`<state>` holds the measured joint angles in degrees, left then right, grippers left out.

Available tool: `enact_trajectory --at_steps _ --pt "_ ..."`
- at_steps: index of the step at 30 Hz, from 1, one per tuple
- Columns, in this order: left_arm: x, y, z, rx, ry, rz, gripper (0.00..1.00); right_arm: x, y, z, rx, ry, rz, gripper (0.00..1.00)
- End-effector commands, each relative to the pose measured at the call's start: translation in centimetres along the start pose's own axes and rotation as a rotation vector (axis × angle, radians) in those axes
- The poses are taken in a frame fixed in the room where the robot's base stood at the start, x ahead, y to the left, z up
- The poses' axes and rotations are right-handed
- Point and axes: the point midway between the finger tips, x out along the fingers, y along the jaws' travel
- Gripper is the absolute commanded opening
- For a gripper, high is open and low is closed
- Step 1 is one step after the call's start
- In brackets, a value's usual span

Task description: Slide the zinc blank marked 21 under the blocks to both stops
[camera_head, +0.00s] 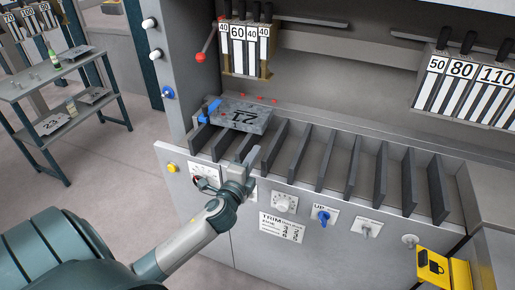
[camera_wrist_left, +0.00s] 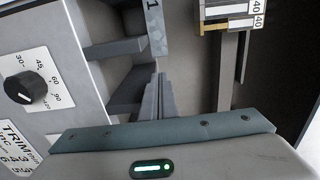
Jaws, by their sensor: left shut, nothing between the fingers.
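The grey zinc blank marked 21 (camera_head: 237,114) lies flat on the left end of the support ribs, its number upside down in the head view. Part of it shows in the left wrist view (camera_wrist_left: 156,28). The blocks (camera_head: 245,48), numbered 40, 60, 40, 40, hang above and behind it. A blue piece (camera_head: 208,110) stands at its left edge; I cannot tell if they touch. Small red marks (camera_head: 259,97) lie behind it. My left gripper (camera_head: 248,160) is shut and empty, in front of the blank and apart from it; its closed fingers (camera_wrist_left: 158,97) point toward the blank. My right gripper is out of view.
The upright ribs (camera_head: 325,162) run rightward with gaps between them. More blocks (camera_head: 465,85) hang at right. A side table (camera_head: 45,85) with other blanks stands at left.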

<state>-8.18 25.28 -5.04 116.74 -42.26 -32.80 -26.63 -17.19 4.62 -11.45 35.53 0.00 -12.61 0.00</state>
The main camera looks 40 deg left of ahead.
Motion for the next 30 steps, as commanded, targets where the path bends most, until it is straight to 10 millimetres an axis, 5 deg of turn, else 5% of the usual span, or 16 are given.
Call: enact_trajectory --at_steps 18,30 --pt "8.1 -0.2 0.0 -0.001 0.0 0.0 0.0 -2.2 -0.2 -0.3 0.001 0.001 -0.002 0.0" --pt "9.2 0.0 0.0 0.0 0.0 0.001 0.0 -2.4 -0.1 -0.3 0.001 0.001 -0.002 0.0"
